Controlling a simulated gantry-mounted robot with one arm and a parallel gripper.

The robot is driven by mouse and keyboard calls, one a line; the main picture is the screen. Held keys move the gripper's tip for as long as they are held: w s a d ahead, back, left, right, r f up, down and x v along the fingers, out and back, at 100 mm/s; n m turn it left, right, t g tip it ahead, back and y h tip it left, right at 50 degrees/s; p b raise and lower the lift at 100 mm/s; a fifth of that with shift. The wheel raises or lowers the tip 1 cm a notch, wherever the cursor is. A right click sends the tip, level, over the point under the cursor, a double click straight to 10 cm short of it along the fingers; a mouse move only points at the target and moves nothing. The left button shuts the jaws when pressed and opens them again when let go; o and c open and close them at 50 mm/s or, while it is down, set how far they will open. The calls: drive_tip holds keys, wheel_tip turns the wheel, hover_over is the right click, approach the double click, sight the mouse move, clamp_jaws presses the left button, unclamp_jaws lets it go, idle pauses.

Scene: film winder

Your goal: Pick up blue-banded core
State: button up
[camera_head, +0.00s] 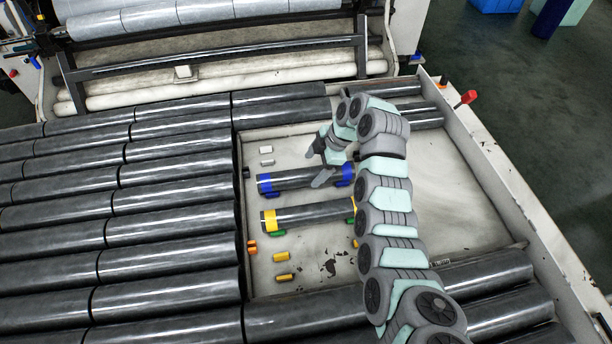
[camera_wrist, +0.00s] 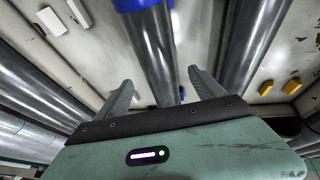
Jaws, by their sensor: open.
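The blue-banded core (camera_head: 300,180) is a dark roller with a blue band near each end, lying flat in the pale recessed bay. In the wrist view, its dark body (camera_wrist: 152,50) runs between my two fingers, with a blue band at the top edge and some blue low near the palm. My gripper (camera_head: 316,166) is open over the middle of the core, one finger on each side of it. It also shows open in the wrist view (camera_wrist: 161,78). Whether the fingers touch the core I cannot tell.
A yellow-banded core (camera_head: 308,216) lies parallel, nearer the camera, partly behind my arm. White blocks (camera_head: 266,150) and yellow blocks (camera_head: 282,257) sit on the bay floor. Dark rollers (camera_head: 160,205) fill the left side. The bay floor right of my arm is clear.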

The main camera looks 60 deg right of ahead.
sight(309, 172)
drive_tip(key=shift+p+x, duration=0.55)
drive_tip(key=shift+x, duration=1.8)
clamp_jaws()
drive_tip(key=shift+r, duration=0.2)
